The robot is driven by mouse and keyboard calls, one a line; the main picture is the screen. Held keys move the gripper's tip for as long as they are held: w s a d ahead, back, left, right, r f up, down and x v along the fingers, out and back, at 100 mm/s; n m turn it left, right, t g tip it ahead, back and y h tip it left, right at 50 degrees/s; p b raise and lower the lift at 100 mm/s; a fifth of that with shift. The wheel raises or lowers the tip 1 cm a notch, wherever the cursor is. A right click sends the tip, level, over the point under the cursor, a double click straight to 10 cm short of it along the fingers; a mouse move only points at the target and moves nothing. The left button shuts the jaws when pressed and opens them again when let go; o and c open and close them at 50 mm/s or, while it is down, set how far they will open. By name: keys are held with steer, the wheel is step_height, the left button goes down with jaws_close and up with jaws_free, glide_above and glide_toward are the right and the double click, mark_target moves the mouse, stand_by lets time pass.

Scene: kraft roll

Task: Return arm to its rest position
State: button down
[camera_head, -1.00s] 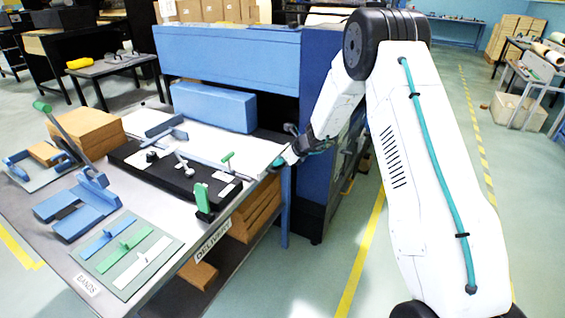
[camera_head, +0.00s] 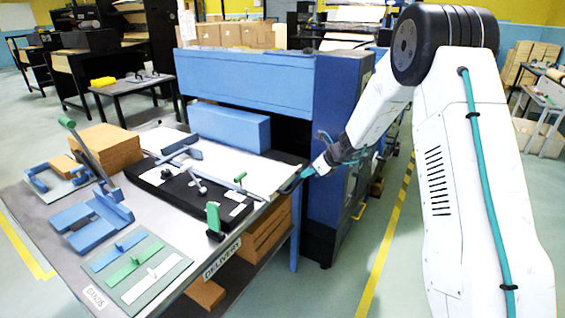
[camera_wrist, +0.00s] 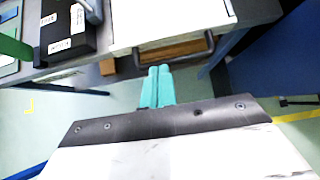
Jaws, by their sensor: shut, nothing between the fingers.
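My gripper (camera_head: 300,177) is at the right edge of the delivery table, in front of the blue machine. In the wrist view its two teal fingers (camera_wrist: 157,88) lie side by side, shut with nothing between them. They point toward the table edge, with floor showing below them. My white arm reaches in from the right of the head view.
The delivery table (camera_head: 50,215) holds a black tray (camera_head: 150,183), blue fixtures (camera_head: 95,222), coloured strips on a mat (camera_head: 180,262) and brown stacks (camera_head: 108,145). The blue machine (camera_head: 335,130) stands behind my gripper. Floor (camera_head: 330,285) is clear at front right.

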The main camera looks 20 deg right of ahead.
steer(key=s+a+r+n+g, duration=0.2)
steer(key=s+r+n, duration=0.1)
steer(key=s+n, duration=0.4)
steer(key=s+a+r+n+g, duration=0.3)
steer(key=s+n, duration=0.2)
steer(key=s, duration=0.4)
steer(key=s+a+r+n+g, duration=0.2)
steer(key=s+r+n, duration=0.25)
steer(key=s, duration=0.35)
steer(key=s+r+n+t+h, duration=0.1)
steer(key=s+r+n+h, duration=0.2)
steer(key=s, duration=0.9)
steer(key=s+d+r+n+h, duration=0.1)
steer(key=s+r+n+h, duration=0.2)
steer(key=s+r+n, duration=0.4)
steer(key=s+n, duration=0.1)
steer(key=s, duration=0.5)
steer(key=shift+s+d+t, duration=0.15)
steer(key=shift+s+t, duration=0.15)
steer(key=shift+t, duration=0.1)
